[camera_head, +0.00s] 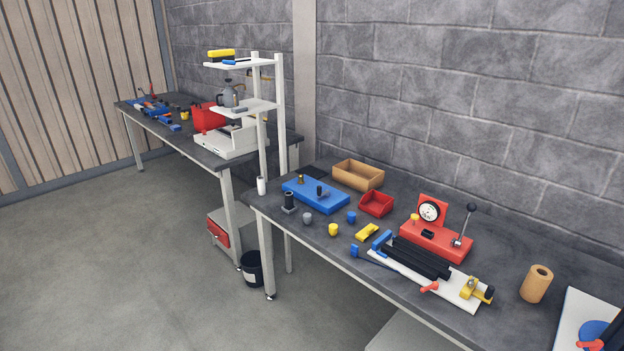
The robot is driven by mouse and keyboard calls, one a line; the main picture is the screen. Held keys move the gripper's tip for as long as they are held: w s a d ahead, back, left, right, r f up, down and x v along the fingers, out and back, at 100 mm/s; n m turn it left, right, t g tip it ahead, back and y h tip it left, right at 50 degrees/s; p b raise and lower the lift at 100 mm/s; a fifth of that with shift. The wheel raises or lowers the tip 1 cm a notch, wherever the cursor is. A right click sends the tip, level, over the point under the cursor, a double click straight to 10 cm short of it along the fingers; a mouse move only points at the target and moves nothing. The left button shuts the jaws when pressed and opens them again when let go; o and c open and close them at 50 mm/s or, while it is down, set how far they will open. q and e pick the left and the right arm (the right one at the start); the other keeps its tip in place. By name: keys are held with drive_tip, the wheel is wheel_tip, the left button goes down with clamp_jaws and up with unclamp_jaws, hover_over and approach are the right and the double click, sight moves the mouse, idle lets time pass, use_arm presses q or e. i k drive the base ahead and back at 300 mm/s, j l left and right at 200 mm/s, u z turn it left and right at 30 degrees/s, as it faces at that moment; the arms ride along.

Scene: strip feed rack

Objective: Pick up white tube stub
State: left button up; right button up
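A small white upright cylinder (261,186), which looks like the white tube stub, stands at the left corner of the near workbench. It is just in front of a white post of the shelf rack (281,110); I cannot tell whether the two touch. Neither of my grippers shows in the head view.
Near the stub on the near bench (330,239) are a blue fixture block (325,199), a black cylinder (289,201) and a grey cap (307,218). A cardboard tray (358,175) and red bin (376,203) stand farther right. Open floor (130,260) lies left.

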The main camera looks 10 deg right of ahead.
sight(261, 186)
drive_tip(key=i+j+z, duration=0.3)
drive_tip(key=i, duration=0.2)
drive_tip(key=i+j+z, duration=0.3)
drive_tip(key=i+j, duration=0.15)
drive_tip(key=i+j+z, duration=0.1)
drive_tip(key=i+j, duration=0.3)
drive_tip(key=i+j+z, duration=0.1)
drive_tip(key=i+j, duration=0.25)
drive_tip(key=j, duration=0.25)
